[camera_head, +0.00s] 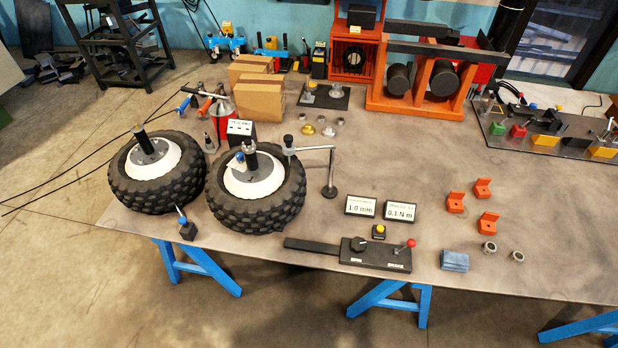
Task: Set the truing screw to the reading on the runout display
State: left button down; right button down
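Two small displays stand on the table near its front middle. The left display (360,206) reads 1.0 mm and the right display (399,211) reads 0.1 N m; their small header text is too blurred to read. In front of them lies a black fixture (375,254) with a flat bar to its left, a dark knob (358,244) and a red-tipped lever (404,247). I cannot tell which part is the truing screw. A wheel (256,190) with a white hub lies flat, with a jointed gauge arm (312,150) beside it. Neither gripper shows.
A second wheel (156,170) lies at the left. Cardboard boxes (260,98) and an orange rack (420,90) stand behind. The table centre is clear.

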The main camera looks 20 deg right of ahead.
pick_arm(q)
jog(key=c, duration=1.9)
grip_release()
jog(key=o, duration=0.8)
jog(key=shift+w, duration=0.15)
